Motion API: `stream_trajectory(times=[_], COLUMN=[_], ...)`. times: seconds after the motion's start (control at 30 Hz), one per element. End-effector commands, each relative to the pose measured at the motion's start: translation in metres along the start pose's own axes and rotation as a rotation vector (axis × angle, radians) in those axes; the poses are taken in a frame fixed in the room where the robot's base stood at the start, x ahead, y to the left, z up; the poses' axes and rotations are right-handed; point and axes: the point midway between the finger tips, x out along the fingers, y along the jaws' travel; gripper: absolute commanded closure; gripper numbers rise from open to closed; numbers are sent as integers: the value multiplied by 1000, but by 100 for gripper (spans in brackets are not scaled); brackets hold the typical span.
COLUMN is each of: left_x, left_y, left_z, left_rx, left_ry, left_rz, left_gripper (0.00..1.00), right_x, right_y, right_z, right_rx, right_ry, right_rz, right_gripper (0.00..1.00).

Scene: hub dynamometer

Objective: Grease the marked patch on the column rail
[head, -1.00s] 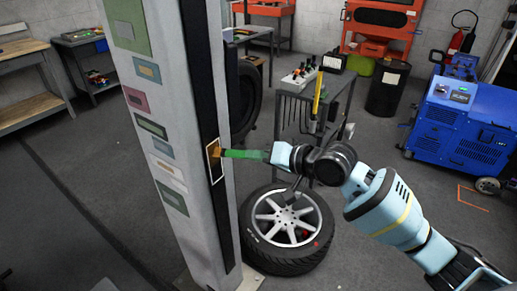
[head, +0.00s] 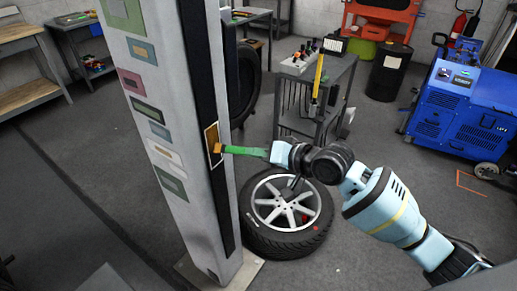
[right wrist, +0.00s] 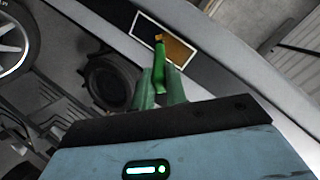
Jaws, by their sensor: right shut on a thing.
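The column rail (head: 197,75) is a dark strip on the tall pale column. My right gripper (head: 268,154) is shut on a green-handled brush (head: 243,151) with an orange-brown tip, pointing left at the patch. I cannot tell whether the tip touches the patch. My left gripper is not in view.
A wheel with a tyre (head: 287,215) lies beside the column foot, below my right arm. A grey cart (head: 318,95) with tools stands behind it. A blue machine (head: 462,110) stands at the right.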

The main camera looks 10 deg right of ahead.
Motion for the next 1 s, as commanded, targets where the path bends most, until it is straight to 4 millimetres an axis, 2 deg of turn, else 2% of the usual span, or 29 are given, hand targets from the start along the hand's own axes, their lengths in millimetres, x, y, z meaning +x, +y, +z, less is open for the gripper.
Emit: stream_trajectory(times=[0.17, 0.6, 1.0], left_x=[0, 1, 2], left_y=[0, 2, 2], left_z=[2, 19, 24], left_rx=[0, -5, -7], left_ry=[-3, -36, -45], left_rz=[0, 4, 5], left_gripper=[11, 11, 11], right_x=[1, 14, 16], right_y=[2, 24, 30], right_z=[2, 22, 28], right_rx=[0, 2, 2], right_ry=[0, -2, -1], right_rz=[0, 1, -1], right_gripper=[100, 100, 100])
